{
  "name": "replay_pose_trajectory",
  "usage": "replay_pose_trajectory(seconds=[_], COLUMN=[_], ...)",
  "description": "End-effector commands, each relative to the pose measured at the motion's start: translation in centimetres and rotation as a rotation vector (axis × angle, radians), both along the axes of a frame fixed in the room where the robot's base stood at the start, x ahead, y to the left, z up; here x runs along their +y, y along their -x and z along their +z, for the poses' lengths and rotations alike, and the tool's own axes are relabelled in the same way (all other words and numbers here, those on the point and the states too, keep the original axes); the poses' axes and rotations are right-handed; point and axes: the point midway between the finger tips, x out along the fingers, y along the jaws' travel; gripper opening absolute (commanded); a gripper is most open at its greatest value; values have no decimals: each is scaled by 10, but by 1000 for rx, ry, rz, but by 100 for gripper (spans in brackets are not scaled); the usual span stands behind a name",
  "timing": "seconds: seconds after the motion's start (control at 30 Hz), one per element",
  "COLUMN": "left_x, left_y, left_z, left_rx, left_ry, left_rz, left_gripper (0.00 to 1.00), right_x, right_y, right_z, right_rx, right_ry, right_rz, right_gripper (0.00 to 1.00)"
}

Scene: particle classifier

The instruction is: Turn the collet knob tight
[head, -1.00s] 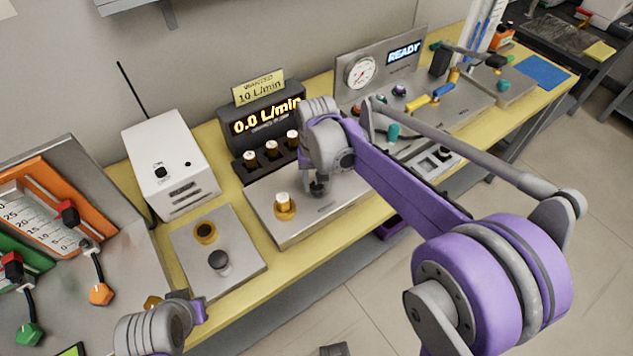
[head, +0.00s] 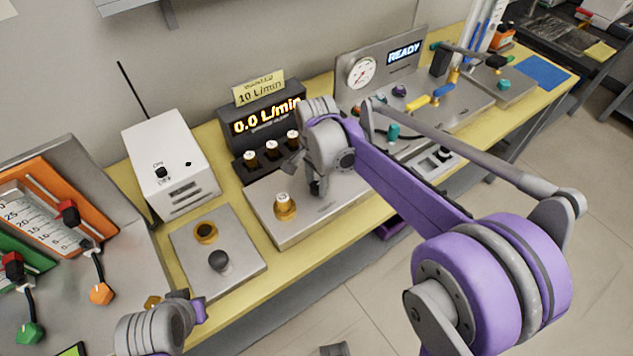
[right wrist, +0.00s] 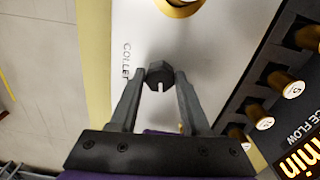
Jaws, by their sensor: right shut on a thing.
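The collet knob (right wrist: 160,72) is a dark hexagonal knob with a light slot, on a pale plate marked COLLET. In the right wrist view my right gripper (right wrist: 160,84) has one finger on each side of it and is shut on it. In the head view my right gripper (head: 317,188) points down at the metal plate (head: 265,225), and the knob is mostly hidden behind it. My left arm shows at the lower left, but its fingers do not show.
A brass fitting with a white-topped piece (head: 284,205) stands close left of my right gripper. Behind is the black flow display (head: 262,122) with several brass-and-white pieces before it. A plate with a black knob (head: 219,261) lies to the left.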

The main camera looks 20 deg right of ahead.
Motion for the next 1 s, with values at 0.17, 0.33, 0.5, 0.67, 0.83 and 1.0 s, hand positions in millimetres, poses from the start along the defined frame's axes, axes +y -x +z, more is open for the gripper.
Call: replay_pose_trajectory(seconds=[0.17, 0.33, 0.5, 0.67, 0.83, 1.0], left_x=[0, 0, 0, 0, 0, 0], left_y=[0, 0, 0, 0, 0, 0], left_z=[0, 0, 0, 0, 0, 0], left_rx=[0, 0, 0, 0, 0, 0], left_ry=[0, 0, 0, 0, 0, 0], left_rz=[0, 0, 0, 0, 0, 0], left_gripper=[0, 0, 0, 0, 0, 0], right_x=[0, 0, 0, 0, 0, 0], right_y=[-1, -1, -1, -1, -1, -1], right_z=[1, 1, 1, 1, 1, 1], right_rx=[-1, -1, -1, -1, -1, -1], right_ry=[1, 1, 1, 1, 1, 1], right_rz=[-104, -171, -204, -213, -213, -213], right_gripper=[0, 0, 0, 0, 0, 54])
